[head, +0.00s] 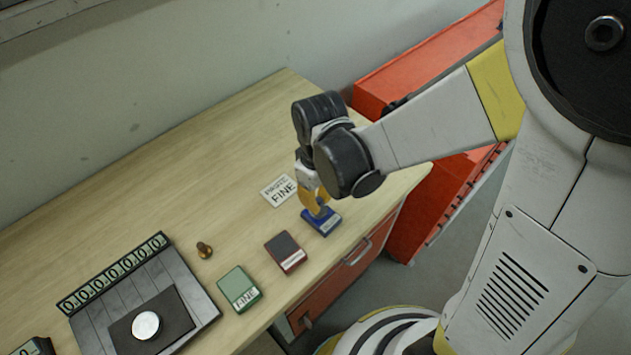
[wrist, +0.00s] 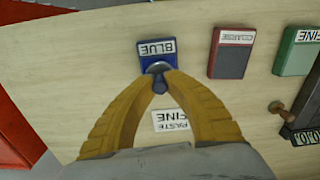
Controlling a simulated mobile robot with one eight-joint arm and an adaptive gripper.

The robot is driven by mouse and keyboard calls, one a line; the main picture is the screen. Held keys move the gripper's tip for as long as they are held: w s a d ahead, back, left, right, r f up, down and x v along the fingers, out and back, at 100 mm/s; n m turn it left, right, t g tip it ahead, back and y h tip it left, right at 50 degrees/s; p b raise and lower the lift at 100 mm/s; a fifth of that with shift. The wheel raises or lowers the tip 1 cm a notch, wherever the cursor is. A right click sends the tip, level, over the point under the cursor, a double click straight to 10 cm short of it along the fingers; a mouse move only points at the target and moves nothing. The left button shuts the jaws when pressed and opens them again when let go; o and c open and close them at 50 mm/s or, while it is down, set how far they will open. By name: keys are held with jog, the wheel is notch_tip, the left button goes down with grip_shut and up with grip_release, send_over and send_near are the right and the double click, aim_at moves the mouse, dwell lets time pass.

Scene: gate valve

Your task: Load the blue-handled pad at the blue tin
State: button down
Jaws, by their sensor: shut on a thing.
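The blue tin (head: 322,222) is a small blue box near the desk's front right edge. In the wrist view the tin (wrist: 146,49) shows a white label reading BLUE. My gripper (head: 318,208) points down at the tin, its yellow fingers closed. In the wrist view my gripper (wrist: 160,76) is shut on a small dark blue handle, the pad's (wrist: 160,86). The pad's underside is hidden, and I cannot tell whether it presses on the tin or hovers just over it.
A dark red tin (head: 286,252) and a green tin (head: 239,289) stand to the left. A FINE card (head: 279,190) lies behind my gripper. A brown knob (head: 204,250) and a grey board with a silver disc (head: 145,325) are farther left. An orange cabinet (head: 420,68) stands right.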

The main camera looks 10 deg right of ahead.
aim_at(318, 200)
jog(key=shift+f+b, duration=0.35)
jog(key=shift+b, duration=0.05)
dwell(1.3)
notch_tip(318, 200, up, 7)
jog(key=p, duration=0.5)
dwell(0.3)
dwell(0.7)
